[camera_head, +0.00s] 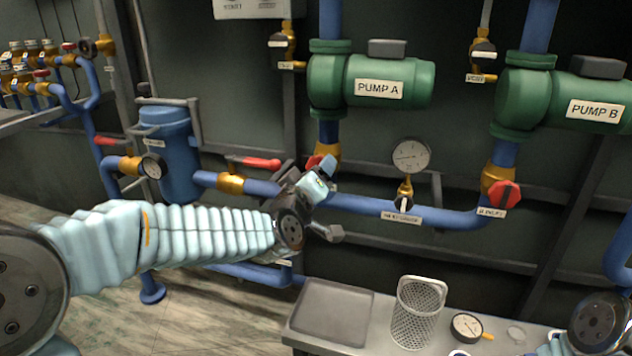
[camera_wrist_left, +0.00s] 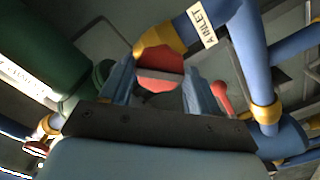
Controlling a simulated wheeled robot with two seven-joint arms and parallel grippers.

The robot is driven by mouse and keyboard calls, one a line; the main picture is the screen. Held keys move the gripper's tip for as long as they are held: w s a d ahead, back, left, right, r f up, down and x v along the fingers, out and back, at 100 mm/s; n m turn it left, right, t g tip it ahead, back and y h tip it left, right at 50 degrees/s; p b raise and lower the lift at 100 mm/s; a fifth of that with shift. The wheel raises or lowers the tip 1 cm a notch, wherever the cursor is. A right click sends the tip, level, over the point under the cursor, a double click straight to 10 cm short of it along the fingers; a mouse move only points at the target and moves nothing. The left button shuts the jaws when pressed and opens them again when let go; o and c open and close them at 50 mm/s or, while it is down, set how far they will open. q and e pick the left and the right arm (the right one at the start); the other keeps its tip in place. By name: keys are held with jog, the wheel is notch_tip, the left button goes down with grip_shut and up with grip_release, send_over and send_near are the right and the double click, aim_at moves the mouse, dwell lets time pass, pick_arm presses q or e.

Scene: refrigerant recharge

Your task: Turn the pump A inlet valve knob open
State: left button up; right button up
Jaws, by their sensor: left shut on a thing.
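The pump A inlet valve knob (camera_head: 314,161) is red and sits on a brass valve body below the green pump A (camera_head: 385,82). In the head view my left gripper mostly covers it. In the left wrist view the red knob (camera_wrist_left: 160,62) lies between the two blue-grey fingers, with a pale bar across its face and an "A INLET" label (camera_wrist_left: 203,26) beside it. My left gripper (camera_head: 325,168) is shut on the knob; its fingers (camera_wrist_left: 160,88) are at the knob's two sides. Part of my right arm shows at the lower right; its fingers are not visible.
A red lever valve (camera_head: 262,163) is close left of my gripper on the blue pipe. A gauge (camera_head: 410,154) and pump B's red inlet knob (camera_head: 503,195) are to the right. Below is a bench with a tray (camera_head: 330,312) and a wire basket (camera_head: 417,312).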

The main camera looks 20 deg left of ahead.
pick_arm(q)
jog(key=shift+f, duration=0.1)
dwell(0.3)
jog(key=n+b, duration=0.4)
jog(key=n, duration=0.1)
dwell(0.4)
